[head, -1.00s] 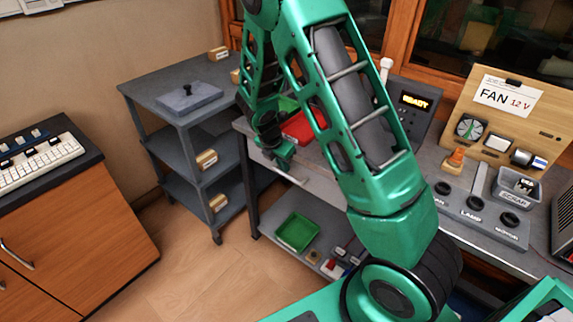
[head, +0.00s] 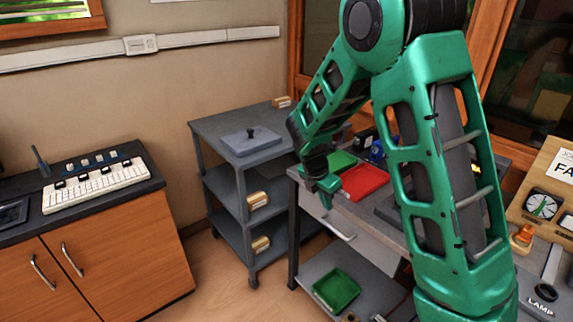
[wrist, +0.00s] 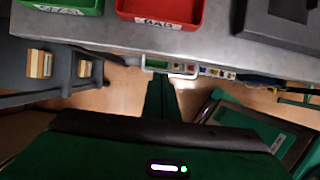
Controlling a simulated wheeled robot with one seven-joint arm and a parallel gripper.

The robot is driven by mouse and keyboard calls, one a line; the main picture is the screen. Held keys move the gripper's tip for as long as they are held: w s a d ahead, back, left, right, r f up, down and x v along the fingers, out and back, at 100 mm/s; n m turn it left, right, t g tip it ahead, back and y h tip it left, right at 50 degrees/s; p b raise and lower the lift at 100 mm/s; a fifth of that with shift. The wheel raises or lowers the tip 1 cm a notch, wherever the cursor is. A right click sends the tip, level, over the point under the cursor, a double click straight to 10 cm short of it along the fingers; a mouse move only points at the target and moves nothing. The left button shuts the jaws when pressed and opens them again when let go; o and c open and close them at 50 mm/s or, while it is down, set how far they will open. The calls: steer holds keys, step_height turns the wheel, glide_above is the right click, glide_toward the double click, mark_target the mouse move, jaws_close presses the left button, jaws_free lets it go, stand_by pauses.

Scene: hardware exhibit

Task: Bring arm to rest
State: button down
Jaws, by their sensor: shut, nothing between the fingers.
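My arm is green and crosses the right half of the head view, bent at a high elbow with the forearm hanging down. My gripper (head: 327,196) points down at the front edge of the grey workbench, left of the red tray. The wrist view shows the fingers (wrist: 160,97) together as a narrow green strip, with nothing held between them. The wrist view looks past the bench edge to the floor. Part of the bench is hidden behind my arm.
The grey bench (head: 312,187) carries a red tray (head: 365,182) and a green tray (head: 342,160). A green bin (head: 337,290) sits on its lower shelf. A grey trolley (head: 225,122) stands left of it. A wooden cabinet (head: 120,260) holds a keyboard-like device (head: 97,186). Floor between is clear.

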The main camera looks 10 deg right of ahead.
steer(key=s+d+r+m+g+y, duration=0.1)
steer(key=s+d+r+m, duration=0.4)
steer(key=s+m, duration=0.35)
steer(key=s+d+r+m+g+y, duration=0.1)
steer(key=s+d+r+m, duration=0.55)
steer(key=s, duration=0.25)
steer(key=s+r+m+y, duration=0.2)
steer(key=s+m, duration=1.2)
steer(key=s, duration=0.4)
steer(key=shift+s+a+r, duration=0.3)
steer(key=shift+a+r, duration=0.1)
steer(key=shift+a, duration=0.05)
